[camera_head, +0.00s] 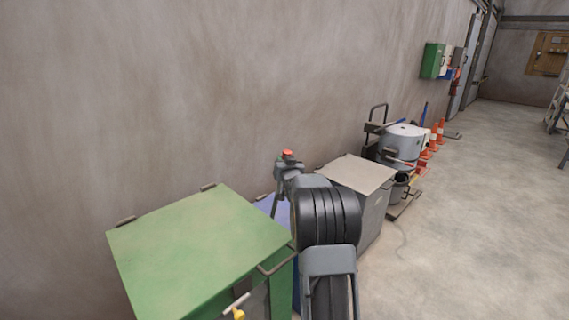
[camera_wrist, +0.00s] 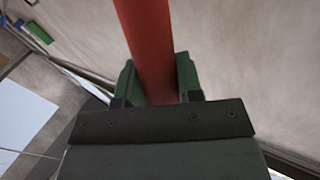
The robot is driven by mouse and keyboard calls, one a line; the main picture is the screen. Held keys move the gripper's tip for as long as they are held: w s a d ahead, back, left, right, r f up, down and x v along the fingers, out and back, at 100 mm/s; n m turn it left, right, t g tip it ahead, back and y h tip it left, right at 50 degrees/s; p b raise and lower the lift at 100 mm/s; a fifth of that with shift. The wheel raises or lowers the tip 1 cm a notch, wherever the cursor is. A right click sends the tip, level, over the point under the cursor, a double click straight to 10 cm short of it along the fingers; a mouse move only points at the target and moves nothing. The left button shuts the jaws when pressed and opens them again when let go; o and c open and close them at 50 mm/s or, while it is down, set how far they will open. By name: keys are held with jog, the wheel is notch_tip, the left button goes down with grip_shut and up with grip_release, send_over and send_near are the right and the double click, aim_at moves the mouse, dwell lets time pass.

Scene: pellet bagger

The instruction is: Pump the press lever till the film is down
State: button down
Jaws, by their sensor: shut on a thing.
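A red bar (camera_wrist: 148,35), which looks like the press lever, runs from the top of the wrist view down between the two green fingers of my gripper (camera_wrist: 158,82). My gripper is shut on it. In the head view, a small orange-red tip (camera_head: 287,153) shows just above the end of my arm; it may be the lever's end. My arm hides most of what is beneath. I cannot make out the film in either view.
A green bin (camera_head: 190,250) with a flat lid stands at the front left. A blue box (camera_head: 275,208) is partly hidden behind my arm. A grey box (camera_head: 360,172) and a drum (camera_head: 403,142) stand along the wall. The floor (camera_head: 480,220) at right is clear.

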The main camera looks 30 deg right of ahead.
jog(key=s+d+f+m+t+h+b, duration=0.2)
jog(key=s+f+b, duration=0.8)
jog(key=b, duration=0.7)
jog(key=s+d+f+m+t+h+b, duration=0.2)
jog(key=s+f+m+h+b, duration=0.2)
jog(key=s+f+b, duration=0.6)
jog(key=s+m+b, duration=0.1)
jog(key=s+b, duration=0.4)
jog(key=b, duration=0.1)
jog(key=shift+s+d+m+t+h+b, duration=0.3)
jog(key=shift+m+t+h+b, duration=0.1)
jog(key=c, duration=0.8)
grip_release()
jog(key=p+v, duration=0.1)
jog(key=v, duration=1.2)
jog(key=shift+s+a+f, duration=0.15)
jog(key=shift+s, duration=0.1)
